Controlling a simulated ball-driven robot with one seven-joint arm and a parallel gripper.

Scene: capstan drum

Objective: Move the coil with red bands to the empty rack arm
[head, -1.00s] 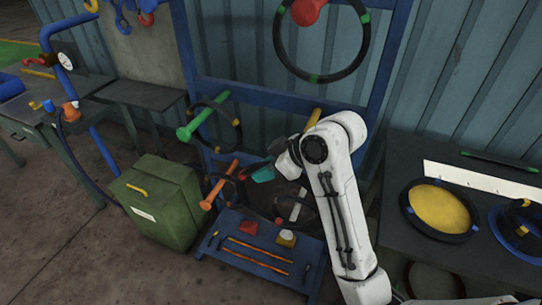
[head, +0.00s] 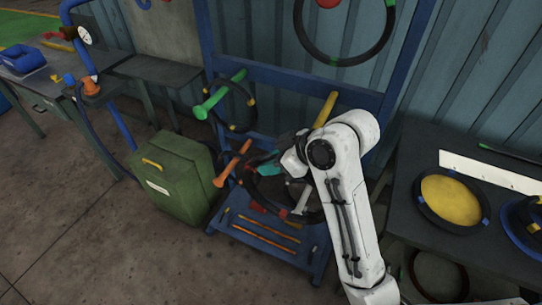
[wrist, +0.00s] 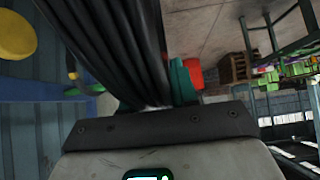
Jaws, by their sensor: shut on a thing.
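The black coil with red bands (wrist: 110,50) fills much of the wrist view, with a red band (wrist: 196,73) beside a teal fingertip. My gripper (wrist: 180,80) is shut on it. In the head view, my gripper (head: 268,168) is low in front of the blue rack, and the coil (head: 306,217) hangs below it, partly hidden by my arm. The orange rack arm (head: 232,164) is just left of my gripper; I cannot tell whether the coil is around it. The yellow rack arm (head: 326,108) is bare, above and right of my gripper; a yellow disc (wrist: 14,36) shows in the wrist view.
The green rack arm (head: 219,95) carries a coil with yellow bands (head: 252,102). A coil with green bands (head: 342,62) hangs above. A green box (head: 178,178) stands left of the rack, a dark table (head: 420,150) right. Floor is clear at front left.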

